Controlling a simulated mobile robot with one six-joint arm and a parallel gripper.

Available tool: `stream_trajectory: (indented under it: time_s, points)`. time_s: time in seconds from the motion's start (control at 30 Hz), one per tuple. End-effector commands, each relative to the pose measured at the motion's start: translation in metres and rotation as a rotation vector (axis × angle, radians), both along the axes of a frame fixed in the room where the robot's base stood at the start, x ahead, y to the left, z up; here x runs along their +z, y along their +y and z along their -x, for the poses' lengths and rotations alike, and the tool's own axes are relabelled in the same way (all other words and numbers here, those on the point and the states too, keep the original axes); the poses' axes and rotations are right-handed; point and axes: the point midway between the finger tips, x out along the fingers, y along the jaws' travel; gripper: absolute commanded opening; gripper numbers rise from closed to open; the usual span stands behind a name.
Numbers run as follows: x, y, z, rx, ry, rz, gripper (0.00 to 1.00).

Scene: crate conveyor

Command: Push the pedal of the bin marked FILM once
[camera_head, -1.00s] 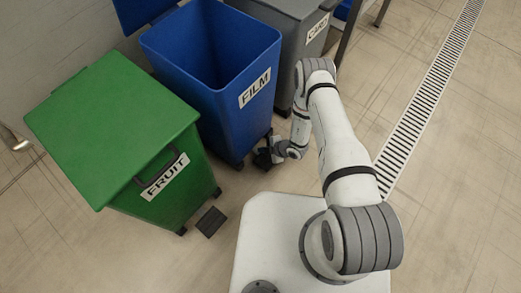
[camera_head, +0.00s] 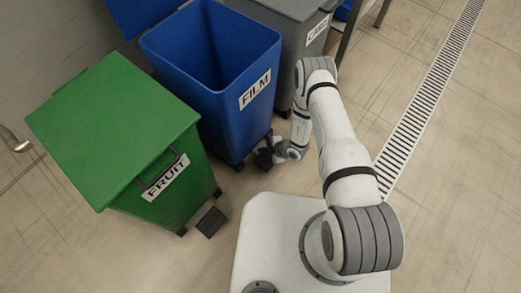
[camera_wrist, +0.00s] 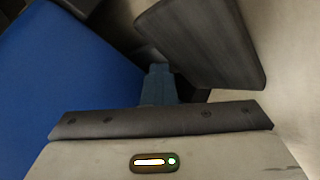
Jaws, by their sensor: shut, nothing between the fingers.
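The blue bin marked FILM (camera_head: 225,120) stands between two other bins. Its lid (camera_head: 143,14) is swung up at the back, and its inside is open to view. My gripper (camera_head: 268,153) is low at the bin's front bottom corner. In the wrist view its fingers (camera_wrist: 158,86) are shut and empty, beside a dark flat pedal (camera_wrist: 205,42), with the blue bin wall (camera_wrist: 65,85) at left. I cannot tell whether the fingertips touch the pedal.
A green bin marked FRUIT (camera_head: 120,130), lid shut, stands at left with its dark pedal (camera_head: 211,222) on the floor. A grey bin (camera_head: 305,55) stands behind at right. A floor drain grate (camera_head: 425,105) runs along the right.

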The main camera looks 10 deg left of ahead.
Motion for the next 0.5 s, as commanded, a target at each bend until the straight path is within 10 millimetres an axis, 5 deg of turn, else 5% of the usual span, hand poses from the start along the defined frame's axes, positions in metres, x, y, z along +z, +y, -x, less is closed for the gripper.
stream_trajectory:
  time_s: [0.5]
  points:
    - [0.028,-0.001,0.004,0.001,0.008,0.004,0.0]
